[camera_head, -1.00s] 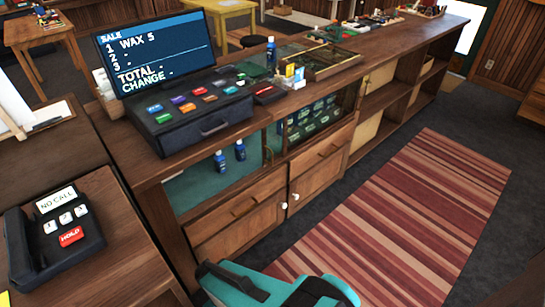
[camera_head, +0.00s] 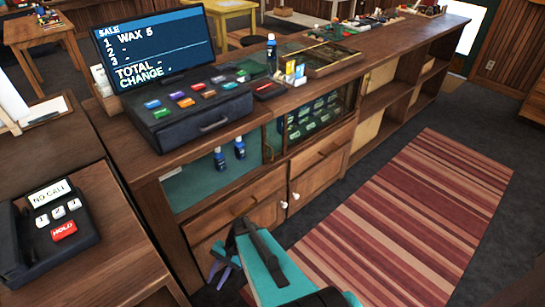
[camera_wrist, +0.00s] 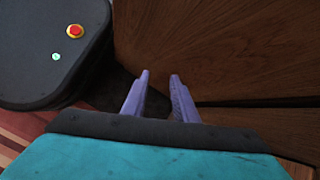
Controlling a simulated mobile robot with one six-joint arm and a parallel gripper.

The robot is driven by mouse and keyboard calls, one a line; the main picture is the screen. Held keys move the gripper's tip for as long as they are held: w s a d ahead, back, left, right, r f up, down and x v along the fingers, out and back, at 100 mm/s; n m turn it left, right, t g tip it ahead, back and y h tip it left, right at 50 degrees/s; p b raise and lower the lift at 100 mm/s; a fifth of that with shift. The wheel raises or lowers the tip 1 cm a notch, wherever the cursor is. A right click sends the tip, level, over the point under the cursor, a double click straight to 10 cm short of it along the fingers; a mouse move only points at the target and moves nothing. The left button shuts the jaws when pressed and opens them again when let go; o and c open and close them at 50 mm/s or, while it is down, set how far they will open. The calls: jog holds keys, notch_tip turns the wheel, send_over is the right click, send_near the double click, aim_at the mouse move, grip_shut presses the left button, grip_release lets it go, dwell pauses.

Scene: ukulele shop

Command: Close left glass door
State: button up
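The glass display case (camera_head: 214,178) is built into the front of the wooden counter. Its left bay shows blue bottles (camera_head: 239,148) with no clear pane across it. A framed glass panel (camera_head: 315,117) covers the right bay, with green items behind it; whether the left glass door overlaps it there I cannot tell. My gripper (camera_head: 221,268) is low in front of the left lower cabinet door, below the left bay. In the wrist view my gripper (camera_wrist: 160,76) has its two purple fingers apart with nothing between them. Wooden panelling (camera_wrist: 220,50) lies ahead of the fingertips.
Lower wooden cabinet doors with white knobs (camera_head: 284,205) are under the case. A cash register (camera_head: 190,110) and screen (camera_head: 155,45) stand on the counter. A phone (camera_head: 55,225) is on the left desk. A striped rug (camera_head: 410,220) covers clear floor at right.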

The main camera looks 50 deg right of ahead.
jog(key=w+d+r+m+t+y+b, duration=0.1)
jog(key=w+d+r+m+t, duration=0.2)
jog(key=w+d+m+t, duration=0.5)
jog(key=m+t+h+b, duration=0.4)
jog(key=m+t+h, duration=0.3)
jog(key=m+t, duration=0.45)
send_near(272, 161)
jog(key=s+d+r+m+g, duration=0.1)
jog(key=s+r+m+g, duration=0.1)
jog(key=s+r, duration=0.3)
jog(key=shift+w+d+r, duration=0.15)
jog(key=shift+w+r, duration=0.15)
jog(key=shift+w, duration=0.45)
jog(key=shift+w, duration=0.1)
jog(key=w+p, duration=0.1)
jog(key=w, duration=0.3)
jog(key=w+a+p, duration=0.1)
jog(key=w, duration=0.4)
jog(key=w+p, duration=0.1)
jog(key=w, duration=0.3)
jog(key=shift+w+a, duration=0.3)
jog(key=shift+a, duration=0.1)
grip_shut()
